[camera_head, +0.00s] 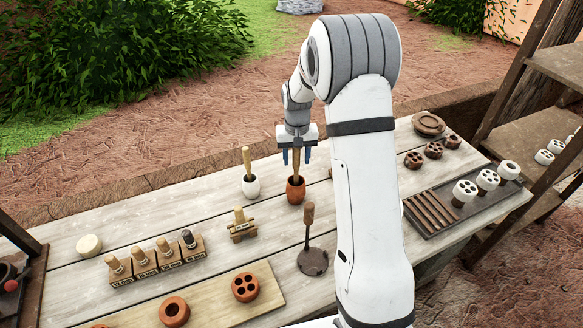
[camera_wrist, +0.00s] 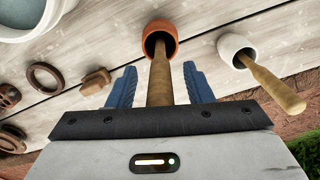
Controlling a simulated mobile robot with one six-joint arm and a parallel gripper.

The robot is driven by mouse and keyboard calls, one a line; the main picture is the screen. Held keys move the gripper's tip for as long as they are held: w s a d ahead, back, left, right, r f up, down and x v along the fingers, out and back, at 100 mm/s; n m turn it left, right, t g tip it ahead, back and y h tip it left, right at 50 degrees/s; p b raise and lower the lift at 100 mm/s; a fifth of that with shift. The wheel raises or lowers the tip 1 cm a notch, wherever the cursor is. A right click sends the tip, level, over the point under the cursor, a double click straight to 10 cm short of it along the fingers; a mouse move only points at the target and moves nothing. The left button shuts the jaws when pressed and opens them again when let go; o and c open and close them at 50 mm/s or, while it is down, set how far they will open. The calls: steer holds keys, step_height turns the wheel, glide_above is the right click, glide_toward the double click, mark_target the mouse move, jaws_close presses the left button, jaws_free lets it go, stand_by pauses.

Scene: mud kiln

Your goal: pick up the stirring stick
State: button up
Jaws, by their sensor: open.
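A wooden stick (camera_head: 296,167) stands in a small terracotta pot (camera_head: 295,191) on the plank table. In the wrist view the stick (camera_wrist: 160,82) runs up from the pot (camera_wrist: 171,33) between my fingers. My gripper (camera_head: 297,157) points down over this pot. It is open, with one blue finger on each side of the stick; the wrist view shows gaps between the stick and both fingers (camera_wrist: 160,75). A second wooden stick (camera_head: 247,160) leans in a white pot (camera_head: 251,186) to the left. The lower ends of both sticks are hidden inside their pots.
A dark tool on a round foot (camera_head: 312,262) stands in front of the pot. Stamps in a holder (camera_head: 155,262), a wooden rest (camera_head: 241,228) and a board with clay rings (camera_head: 211,305) lie left. A dark tray (camera_head: 463,205) stands right.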

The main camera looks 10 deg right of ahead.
jaws_close()
stand_by(0.3)
